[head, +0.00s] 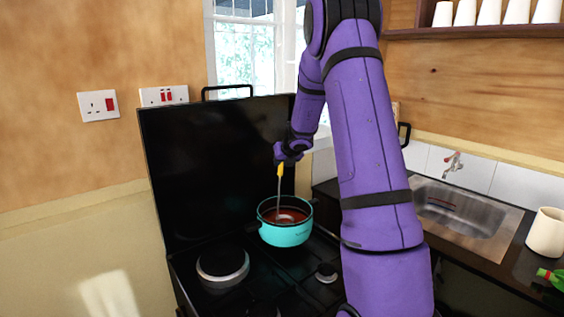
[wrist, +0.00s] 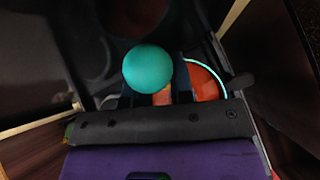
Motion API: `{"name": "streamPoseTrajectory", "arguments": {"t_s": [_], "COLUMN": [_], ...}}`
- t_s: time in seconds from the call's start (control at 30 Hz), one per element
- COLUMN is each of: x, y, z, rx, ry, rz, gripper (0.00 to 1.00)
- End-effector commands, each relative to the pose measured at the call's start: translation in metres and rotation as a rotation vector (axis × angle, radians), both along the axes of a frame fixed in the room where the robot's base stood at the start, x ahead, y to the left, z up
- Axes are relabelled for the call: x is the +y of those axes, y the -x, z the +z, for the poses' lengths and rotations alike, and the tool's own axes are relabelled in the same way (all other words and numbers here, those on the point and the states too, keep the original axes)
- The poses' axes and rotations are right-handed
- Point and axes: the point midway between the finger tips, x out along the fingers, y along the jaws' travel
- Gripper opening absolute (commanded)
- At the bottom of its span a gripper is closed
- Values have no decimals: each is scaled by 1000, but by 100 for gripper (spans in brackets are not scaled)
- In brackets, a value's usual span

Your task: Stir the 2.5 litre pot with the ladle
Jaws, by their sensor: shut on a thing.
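The teal pot (head: 287,234) stands on the hob, with red contents inside. My gripper (head: 282,163) is above it, shut on the yellow handle of the ladle (head: 280,190). In the wrist view, part of the pot's rim and red contents (wrist: 205,85) shows beyond the fingers. An orange piece of the handle shows between the jaws. A teal round thing (wrist: 147,70) sits in front of the jaws; I cannot tell what it is.
The black hob has a bare hotplate (head: 222,266) left of the pot and a small burner (head: 326,272) to its right. A raised black cover (head: 205,160) stands behind. At right are a sink (head: 460,215), a cream mug (head: 546,232) and a green bottle (head: 552,276).

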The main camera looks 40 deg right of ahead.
Motion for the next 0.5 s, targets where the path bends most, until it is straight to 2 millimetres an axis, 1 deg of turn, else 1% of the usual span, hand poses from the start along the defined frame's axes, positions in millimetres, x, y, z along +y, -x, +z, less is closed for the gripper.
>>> {"name": "streamPoseTrajectory", "arguments": {"t_s": [0.27, 0.5], "x": [-1, -3], "y": [0, -2], "z": [2, 18], "rx": [-1, -2], "ry": [1, 1], "rz": [1, 3], "gripper": [0, 0]}}
